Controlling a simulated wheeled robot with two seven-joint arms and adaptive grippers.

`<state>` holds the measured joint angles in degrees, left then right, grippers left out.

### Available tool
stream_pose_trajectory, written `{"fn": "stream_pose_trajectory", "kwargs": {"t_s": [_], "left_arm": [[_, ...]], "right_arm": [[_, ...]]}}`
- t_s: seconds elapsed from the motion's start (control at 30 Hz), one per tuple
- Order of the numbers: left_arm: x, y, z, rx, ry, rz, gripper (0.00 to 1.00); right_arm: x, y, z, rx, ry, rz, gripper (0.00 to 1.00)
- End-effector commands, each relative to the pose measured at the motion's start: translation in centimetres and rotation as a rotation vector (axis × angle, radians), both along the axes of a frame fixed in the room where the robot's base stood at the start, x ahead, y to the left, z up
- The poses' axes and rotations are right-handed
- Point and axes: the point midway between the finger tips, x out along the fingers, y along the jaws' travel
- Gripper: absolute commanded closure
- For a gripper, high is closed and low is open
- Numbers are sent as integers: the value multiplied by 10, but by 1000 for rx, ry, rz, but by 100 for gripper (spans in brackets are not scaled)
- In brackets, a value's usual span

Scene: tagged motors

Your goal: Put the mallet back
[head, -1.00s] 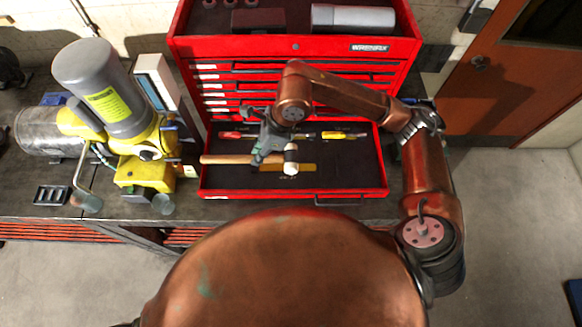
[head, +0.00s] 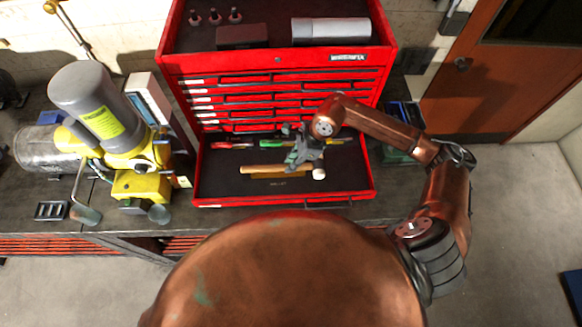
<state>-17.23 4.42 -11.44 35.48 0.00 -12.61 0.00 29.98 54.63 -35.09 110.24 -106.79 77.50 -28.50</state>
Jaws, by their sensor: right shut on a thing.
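The mallet (head: 262,169) has a wooden handle and a pale head at its right end. It lies level, left to right, over the front part of the open red drawer (head: 330,192). My right gripper (head: 302,163) is shut on it near the head, reaching in from the right and covering part of it. A yellow-brown marked place (head: 281,177) with a small label shows just in front of the handle. I cannot tell whether the mallet touches the drawer floor. My left gripper is not in view.
Red- and green-handled tools lie at the drawer's back, partly behind my gripper. The red tool chest (head: 275,60) rises behind. A yellow and grey machine (head: 120,130) stands on the bench at left. The drawer's right part is bare.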

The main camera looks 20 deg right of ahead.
Motion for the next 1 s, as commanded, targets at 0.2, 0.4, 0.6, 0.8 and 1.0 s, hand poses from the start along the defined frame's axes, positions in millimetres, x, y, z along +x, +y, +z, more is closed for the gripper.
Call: {"fn": "stream_pose_trajectory", "kwargs": {"t_s": [0.2,0.4,0.6,0.8,1.0], "left_arm": [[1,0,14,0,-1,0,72],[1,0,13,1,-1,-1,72],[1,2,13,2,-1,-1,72],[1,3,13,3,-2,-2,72],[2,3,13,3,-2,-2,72]], "right_arm": [[2,0,-26,0,3,-1,100],[4,2,-33,-3,0,1,100],[3,2,-35,-5,3,1,73],[2,0,-35,-5,3,-1,65],[1,-3,-34,-4,1,-1,65]]}}
